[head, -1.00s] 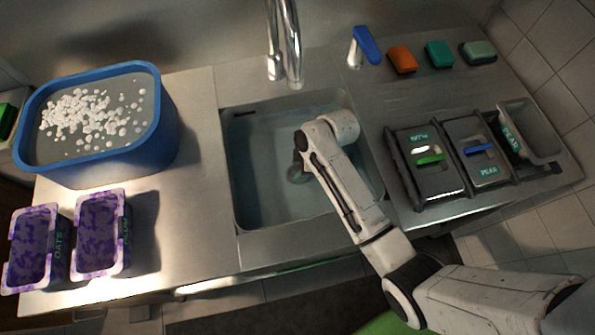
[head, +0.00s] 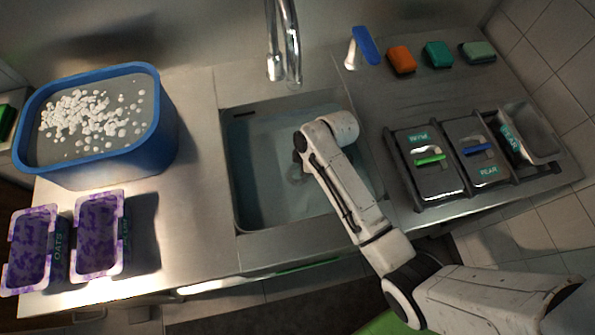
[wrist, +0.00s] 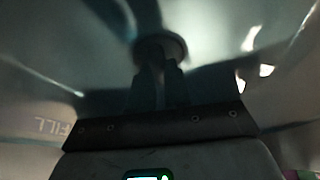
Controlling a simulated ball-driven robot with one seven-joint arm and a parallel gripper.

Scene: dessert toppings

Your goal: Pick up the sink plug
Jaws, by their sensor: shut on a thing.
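The sink plug (wrist: 174,44) is a dark round disc on the sink floor, blurred and dim in the wrist view. My gripper (wrist: 159,72) reaches down into the sink, and its two narrow fingers are shut on the middle of the plug. I cannot tell whether the plug sits in the drain or just above it. In the head view my arm's end hangs over the basin and hides the fingers. A grey round shape shows beside it on the sink floor. The steel sink (head: 240,196) holds bluish water.
A tap (head: 284,45) stands behind the sink. A blue tub (head: 150,150) with white bits and two purple containers (head: 100,235) (head: 32,250) stand left. Lidded bins (head: 428,178) (head: 480,165) and an open steel bin (head: 530,135) stand right. Coloured blocks (head: 400,59) lie behind them.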

